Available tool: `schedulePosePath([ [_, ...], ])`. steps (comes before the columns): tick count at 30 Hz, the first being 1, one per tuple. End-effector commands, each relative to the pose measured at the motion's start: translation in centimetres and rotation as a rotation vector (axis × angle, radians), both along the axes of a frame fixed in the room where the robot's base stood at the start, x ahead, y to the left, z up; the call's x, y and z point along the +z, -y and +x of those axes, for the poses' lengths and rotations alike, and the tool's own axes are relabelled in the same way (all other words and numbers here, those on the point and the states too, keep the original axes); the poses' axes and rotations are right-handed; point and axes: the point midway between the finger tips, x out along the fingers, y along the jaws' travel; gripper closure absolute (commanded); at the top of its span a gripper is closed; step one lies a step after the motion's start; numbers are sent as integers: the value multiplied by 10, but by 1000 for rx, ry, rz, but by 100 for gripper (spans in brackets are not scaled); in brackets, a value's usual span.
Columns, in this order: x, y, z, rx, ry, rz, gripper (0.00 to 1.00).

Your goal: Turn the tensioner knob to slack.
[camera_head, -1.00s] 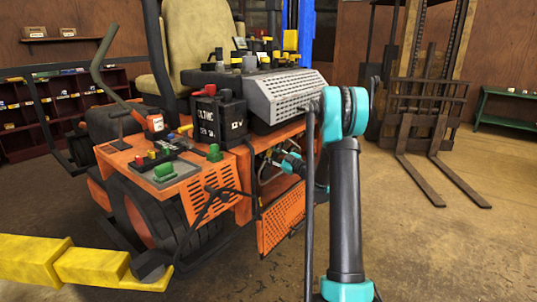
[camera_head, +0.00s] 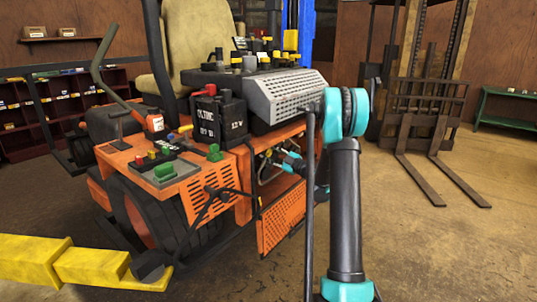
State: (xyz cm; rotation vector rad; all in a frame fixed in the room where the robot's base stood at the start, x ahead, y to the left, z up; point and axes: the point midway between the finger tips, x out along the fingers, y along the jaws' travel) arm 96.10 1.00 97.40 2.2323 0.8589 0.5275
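The orange mower (camera_head: 170,200) stands on the left and middle of the view, raised on the yellow lift arm. An orange perforated panel (camera_head: 282,218) hangs below an opening (camera_head: 270,150) in its side. My arm rises in front of the opening and bends back toward it. Its teal and black wrist (camera_head: 291,162) is at the opening's right part. My gripper's fingers are too small and hidden among pipes and dark parts to tell open from shut. I cannot make out the tensioner knob; it may be hidden inside the opening or behind my arm.
A black battery (camera_head: 218,120) and a grey perforated cover (camera_head: 285,95) sit above the opening. The yellow lift arm (camera_head: 60,262) reaches in from the lower left. A forklift (camera_head: 420,120) stands behind on the right. The floor (camera_head: 440,260) at right is clear.

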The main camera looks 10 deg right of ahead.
Motion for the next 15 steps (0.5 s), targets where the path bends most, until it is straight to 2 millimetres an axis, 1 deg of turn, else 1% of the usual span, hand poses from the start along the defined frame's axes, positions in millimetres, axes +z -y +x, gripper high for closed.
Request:
schedulePosePath([
  [1, 0, 1, 0, -2, 1, -1, 100],
  [2, 0, 1, 0, -2, 1, -1, 60],
  [6, 0, 1, 0, -1, 0, 0, 43],
  [7, 0, 1, 0, -1, 0, 0, 41],
  [15, 0, 1, 0, 0, 0, 0, 41],
])
